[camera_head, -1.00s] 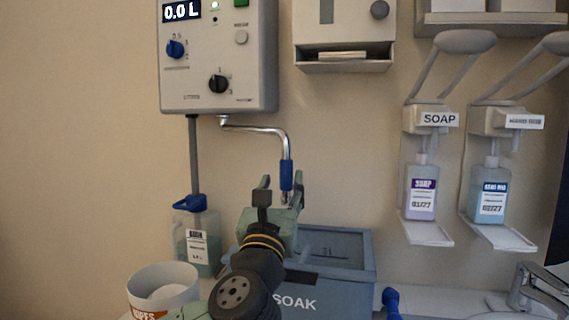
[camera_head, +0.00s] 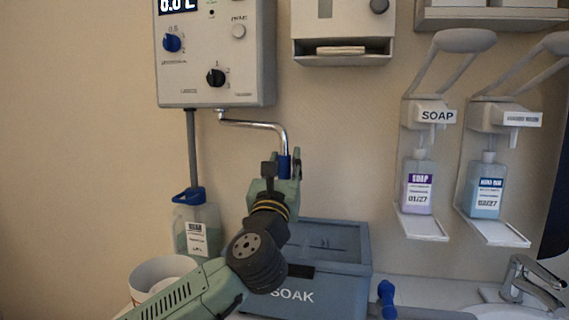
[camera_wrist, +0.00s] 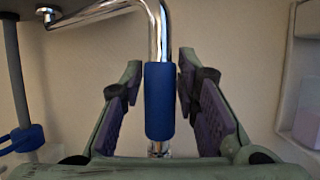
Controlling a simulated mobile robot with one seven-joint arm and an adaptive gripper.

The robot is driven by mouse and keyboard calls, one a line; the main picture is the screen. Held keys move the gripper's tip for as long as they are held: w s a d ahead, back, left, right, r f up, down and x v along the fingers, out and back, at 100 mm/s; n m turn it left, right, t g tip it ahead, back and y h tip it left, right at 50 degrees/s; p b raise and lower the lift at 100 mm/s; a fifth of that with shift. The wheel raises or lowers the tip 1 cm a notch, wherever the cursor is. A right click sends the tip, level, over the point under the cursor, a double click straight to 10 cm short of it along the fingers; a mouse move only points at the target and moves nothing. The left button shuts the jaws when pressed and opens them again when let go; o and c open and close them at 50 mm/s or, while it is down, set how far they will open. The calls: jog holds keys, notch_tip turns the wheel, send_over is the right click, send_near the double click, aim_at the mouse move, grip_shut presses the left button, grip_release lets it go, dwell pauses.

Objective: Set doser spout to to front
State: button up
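The doser (camera_head: 216,55) is a grey wall box with a display and knobs. Its chrome spout (camera_head: 255,124) leaves the underside, runs to the right and bends down, ending in a blue sleeve (camera_head: 284,167). In the wrist view the blue sleeve (camera_wrist: 159,101) hangs upright between the two fingers of my gripper (camera_wrist: 157,95). The fingers are spread, with a visible gap on each side of the sleeve. In the head view my gripper (camera_head: 284,165) is raised around the sleeve, and its body hides the spout's lower end.
A grey SOAK bin (camera_head: 345,285) stands below the spout. A blue-capped jug (camera_head: 197,235) and a white tub (camera_head: 150,272) are at the left. Soap dispensers (camera_head: 424,150), a paper dispenser (camera_head: 343,30) and a tap (camera_head: 528,280) are to the right.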

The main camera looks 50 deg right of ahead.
grip_shut()
jog(key=shift+a, duration=0.15)
dwell(0.4)
